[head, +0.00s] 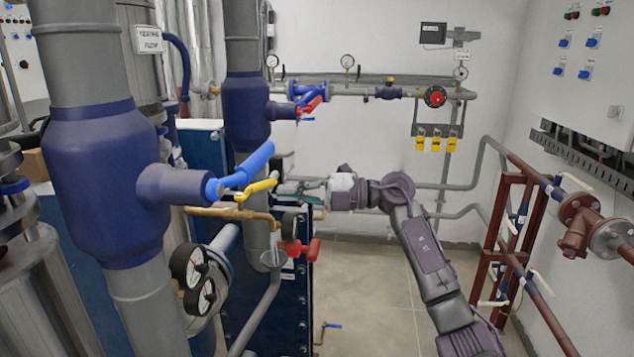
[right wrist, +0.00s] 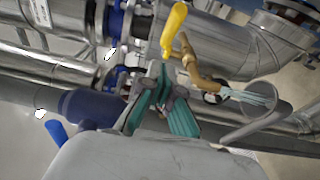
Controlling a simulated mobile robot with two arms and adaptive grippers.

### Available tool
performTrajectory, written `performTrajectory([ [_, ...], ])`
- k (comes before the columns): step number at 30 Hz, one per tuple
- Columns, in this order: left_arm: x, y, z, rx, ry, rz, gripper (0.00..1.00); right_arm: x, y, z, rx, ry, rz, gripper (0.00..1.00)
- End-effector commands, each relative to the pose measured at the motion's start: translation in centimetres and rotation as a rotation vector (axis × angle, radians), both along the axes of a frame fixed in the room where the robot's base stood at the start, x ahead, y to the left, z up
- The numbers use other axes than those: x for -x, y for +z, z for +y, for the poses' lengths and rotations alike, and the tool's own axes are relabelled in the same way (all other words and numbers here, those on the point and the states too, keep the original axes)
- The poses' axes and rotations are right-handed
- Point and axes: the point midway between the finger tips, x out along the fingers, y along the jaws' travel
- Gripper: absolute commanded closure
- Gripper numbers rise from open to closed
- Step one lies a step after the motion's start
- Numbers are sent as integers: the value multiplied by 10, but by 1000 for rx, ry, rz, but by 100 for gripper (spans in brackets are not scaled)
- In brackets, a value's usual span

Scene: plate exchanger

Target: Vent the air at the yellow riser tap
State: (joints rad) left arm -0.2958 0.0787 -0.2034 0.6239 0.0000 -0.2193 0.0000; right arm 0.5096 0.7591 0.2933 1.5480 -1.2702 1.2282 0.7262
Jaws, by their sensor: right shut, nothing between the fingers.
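The yellow tap lever (head: 257,187) sits on a brass pipe (head: 235,213) coming off the grey riser with blue fittings. In the right wrist view the yellow lever (right wrist: 173,28) stands up from the brass body (right wrist: 193,68). Pale blue streaks (right wrist: 243,97) run from the brass outlet toward a clear round cup (right wrist: 262,93). My right gripper (head: 281,190) is just right of the lever's end, shut and empty. Its teal-padded fingers (right wrist: 157,78) point toward the tap; whether they touch it I cannot tell. My left gripper is out of view.
A blue lever (head: 245,168) is just above the yellow one. Two pressure gauges (head: 195,280) and a red valve handle (head: 302,250) sit below. A brown pipe rack (head: 510,230) stands at right. The floor (head: 365,290) between is clear.

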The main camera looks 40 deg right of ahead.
Motion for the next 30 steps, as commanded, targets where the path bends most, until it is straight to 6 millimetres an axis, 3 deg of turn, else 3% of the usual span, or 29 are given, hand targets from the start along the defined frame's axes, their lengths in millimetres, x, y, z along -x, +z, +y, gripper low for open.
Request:
performTrajectory([
  [3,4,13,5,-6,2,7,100,-19,5,-1,-6,-2,0,100],
  [9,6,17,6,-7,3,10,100,-33,1,-1,-1,-2,0,100],
  [30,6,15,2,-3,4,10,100,-33,0,-1,0,46,1,100],
])
